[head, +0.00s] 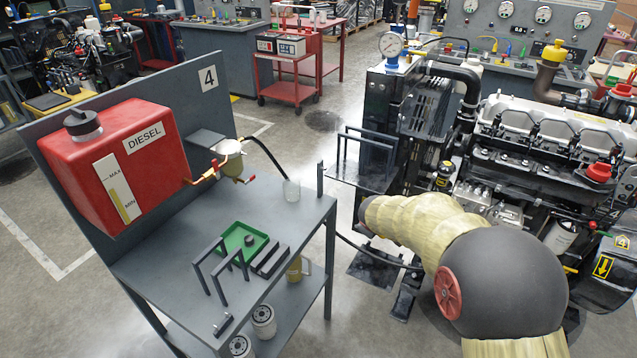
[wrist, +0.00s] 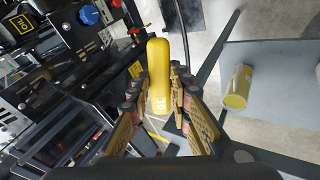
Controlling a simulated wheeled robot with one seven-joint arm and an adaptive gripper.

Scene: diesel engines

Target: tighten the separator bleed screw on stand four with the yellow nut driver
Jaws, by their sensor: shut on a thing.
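In the wrist view, my gripper (wrist: 158,88) is shut on the yellow nut driver (wrist: 159,62), whose rounded handle, marked 10, sits between the fingers. Its shaft and tip are hidden. In the head view, my sleeved arm reaches in from the lower right, and the gripper and driver are not visible. Stand four (head: 178,255) is the grey bench with a back panel labelled 4 (head: 208,78). The fuel separator (head: 230,160), with a pale head and bowl, hangs beside the red diesel tank (head: 120,160). Its bleed screw is too small to make out. My gripper is apart from the separator.
On the bench are a green tray (head: 228,243), dark upright brackets (head: 220,265) and a clear beaker (head: 291,192) near a black hose. The lower shelf holds white filters (head: 263,320) and a yellow container (head: 297,269). A large engine (head: 550,130) stands right of my arm.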

